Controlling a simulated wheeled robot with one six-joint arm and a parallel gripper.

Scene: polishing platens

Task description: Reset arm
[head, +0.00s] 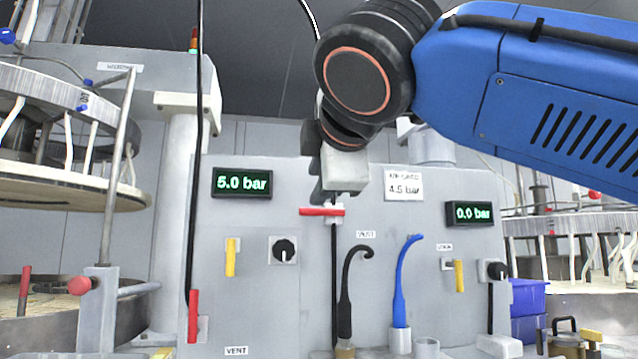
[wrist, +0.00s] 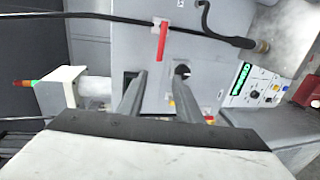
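My gripper (head: 338,185) is raised in front of the grey panel (head: 265,215), just above a red lever (head: 322,212) that lies level across a black pipe. In the wrist view the two grey fingers (wrist: 160,85) stand apart with nothing between them. The red lever (wrist: 162,40) shows beyond the fingers and looks apart from them. My arm reaches in from the upper right of the head view, bent at its dark joint, which hides part of the panel's top.
The panel has a 5.0 bar display (head: 242,182), a 0.0 bar display (head: 470,213), a black knob (head: 284,250) and yellow levers (head: 231,258). A black hose (head: 346,290) and a blue hose (head: 399,290) stand below. Round platens (head: 70,190) flank it. Blue bins (head: 528,298) stand at right.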

